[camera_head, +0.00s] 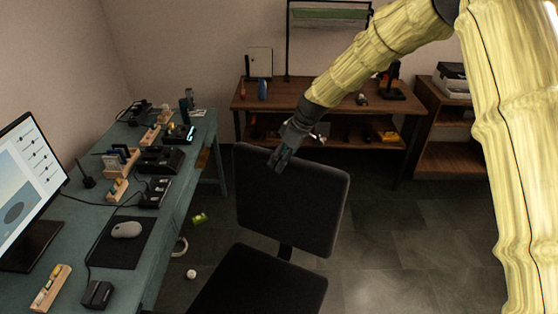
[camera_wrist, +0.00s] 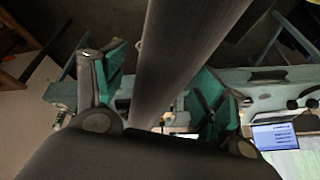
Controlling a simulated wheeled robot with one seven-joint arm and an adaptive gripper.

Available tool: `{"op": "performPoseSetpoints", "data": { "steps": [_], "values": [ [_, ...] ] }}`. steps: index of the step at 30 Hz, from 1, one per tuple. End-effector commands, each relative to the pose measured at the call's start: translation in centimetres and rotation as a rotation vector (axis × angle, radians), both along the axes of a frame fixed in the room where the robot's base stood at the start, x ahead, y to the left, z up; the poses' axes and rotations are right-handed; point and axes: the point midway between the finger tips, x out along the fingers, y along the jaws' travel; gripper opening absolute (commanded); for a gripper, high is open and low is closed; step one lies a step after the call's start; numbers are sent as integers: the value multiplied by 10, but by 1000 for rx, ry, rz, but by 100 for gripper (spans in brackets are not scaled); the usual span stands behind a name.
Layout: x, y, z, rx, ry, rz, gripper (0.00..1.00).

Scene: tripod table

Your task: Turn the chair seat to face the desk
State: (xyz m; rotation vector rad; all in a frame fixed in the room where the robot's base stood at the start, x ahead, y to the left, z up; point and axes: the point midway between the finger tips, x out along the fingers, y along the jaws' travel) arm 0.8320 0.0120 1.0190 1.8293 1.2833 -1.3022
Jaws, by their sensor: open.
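The black office chair has its backrest (camera_head: 292,215) upright on the far side and its seat (camera_head: 262,285) at the bottom edge of the head view, cut off there. The seat opens toward the camera, with the teal desk (camera_head: 72,205) on its left. My gripper (camera_head: 279,162) is at the top edge of the backrest, left of its middle. In the wrist view my gripper (camera_wrist: 165,90) is open, and the dark backrest edge (camera_wrist: 190,35) runs between its teal-padded fingers. Gaps show beside the edge; contact cannot be told.
A monitor (camera_head: 28,190), mouse (camera_head: 126,230) and several small items stand on the desk. A wooden workbench (camera_head: 268,101) is behind the chair. A green item (camera_head: 199,218) and a white ball (camera_head: 191,274) lie on the floor. Floor right of the chair is clear.

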Motion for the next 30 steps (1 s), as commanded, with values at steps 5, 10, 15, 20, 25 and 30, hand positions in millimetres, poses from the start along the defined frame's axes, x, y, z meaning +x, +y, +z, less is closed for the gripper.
{"op": "performPoseSetpoints", "data": {
  "steps": [5, 10, 15, 20, 25, 30],
  "values": [
    [1, 7, -16, -1, 1, 0, 71],
    [2, 10, -24, 0, 0, 1, 71],
    [2, 11, -26, 0, -1, 0, 71],
    [2, 11, -26, 0, -1, 0, 68],
    [2, 11, -26, 0, 0, 0, 37],
    [2, 11, -26, 0, -1, 0, 7]
  ]
}}
